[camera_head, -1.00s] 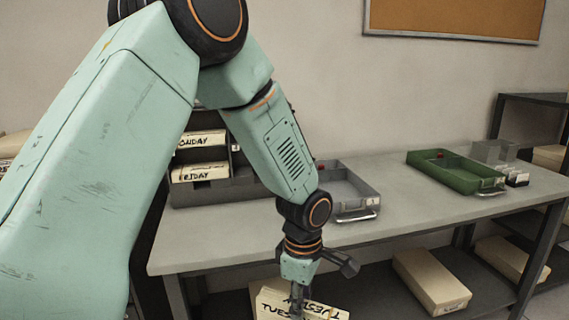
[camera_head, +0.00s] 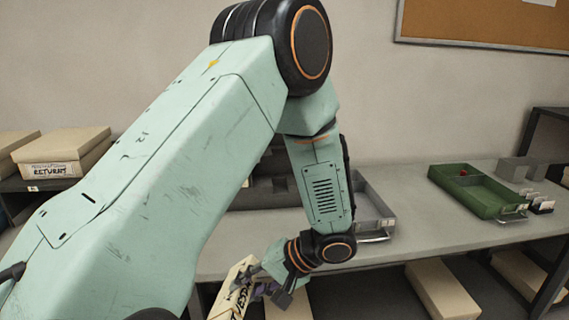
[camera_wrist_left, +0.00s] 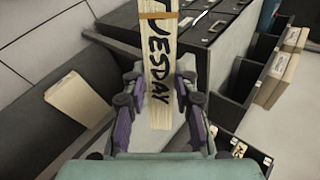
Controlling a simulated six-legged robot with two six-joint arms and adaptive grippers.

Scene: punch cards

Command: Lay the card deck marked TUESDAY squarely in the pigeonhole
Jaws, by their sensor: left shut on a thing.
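The TUESDAY deck (camera_head: 234,285) is a cream block of cards with black lettering. My left gripper (camera_head: 262,286) is shut on it and holds it tilted in front of the table's near edge. In the left wrist view the deck (camera_wrist_left: 158,75) stands lengthwise between the two fingers (camera_wrist_left: 158,108), with a brown band across it. The dark pigeonhole rack (camera_head: 264,188) is mostly hidden behind my left arm in the head view. My right gripper is not in view.
The grey table (camera_head: 420,222) bears a grey tray (camera_head: 372,207) and a green tray (camera_head: 478,190). A cream box marked RETURNS (camera_head: 62,152) stands at the left. Another cream box (camera_head: 443,290) lies on the lower shelf. Bare tabletop shows between the trays.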

